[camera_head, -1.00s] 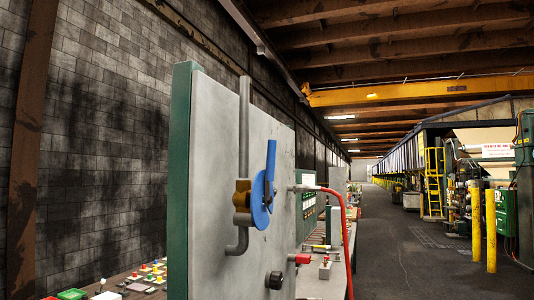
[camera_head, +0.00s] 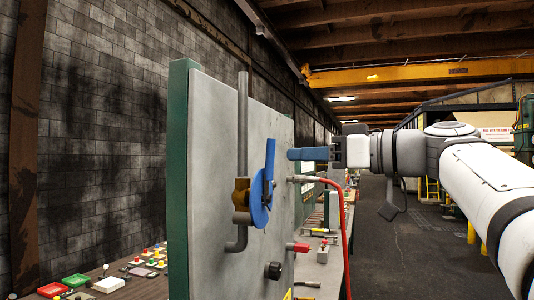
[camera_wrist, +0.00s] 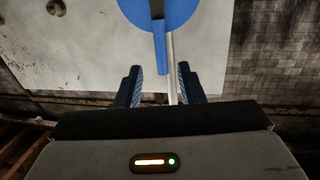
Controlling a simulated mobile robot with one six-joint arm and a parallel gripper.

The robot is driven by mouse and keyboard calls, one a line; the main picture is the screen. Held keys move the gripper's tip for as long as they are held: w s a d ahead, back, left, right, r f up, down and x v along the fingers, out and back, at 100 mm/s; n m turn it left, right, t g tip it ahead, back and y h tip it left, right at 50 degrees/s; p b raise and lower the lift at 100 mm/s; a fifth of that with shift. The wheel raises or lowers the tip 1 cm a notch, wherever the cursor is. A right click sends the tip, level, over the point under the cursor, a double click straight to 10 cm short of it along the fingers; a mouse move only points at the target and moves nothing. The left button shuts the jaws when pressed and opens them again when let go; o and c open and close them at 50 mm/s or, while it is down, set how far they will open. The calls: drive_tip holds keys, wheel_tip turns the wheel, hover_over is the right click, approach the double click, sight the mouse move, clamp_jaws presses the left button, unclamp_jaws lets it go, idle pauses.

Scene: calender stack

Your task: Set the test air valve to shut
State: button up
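The test air valve has a brass body (camera_head: 241,194) on a vertical grey pipe (camera_head: 243,110), in front of a pale panel (camera_head: 212,130). Its blue lever (camera_head: 270,160) points up, roughly along the pipe, from a blue disc (camera_head: 259,203). My gripper (camera_head: 291,154) is to the right of the lever's upper part, a little apart from it. In the wrist view, my gripper (camera_wrist: 159,70) is open with its two blue fingers apart. The lever's end (camera_wrist: 162,62) shows in line with the gap between them, and the pipe (camera_wrist: 171,60) lies behind it.
A red hose (camera_head: 342,215) curves down from a fitting right of the valve. Small trays (camera_head: 76,281) and coloured buttons lie at lower left. The aisle floor is at right.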

sight(270, 152)
drive_tip(key=x, duration=0.2)
drive_tip(key=p+x, duration=0.1)
drive_tip(key=x, duration=0.2)
drive_tip(key=p+x, duration=0.1)
drive_tip(key=x, duration=0.1)
drive_tip(key=shift+w+a+r, duration=0.1)
drive_tip(key=shift+a+r, duration=0.25)
drive_tip(key=shift+r, duration=0.05)
clamp_jaws()
idle(0.3)
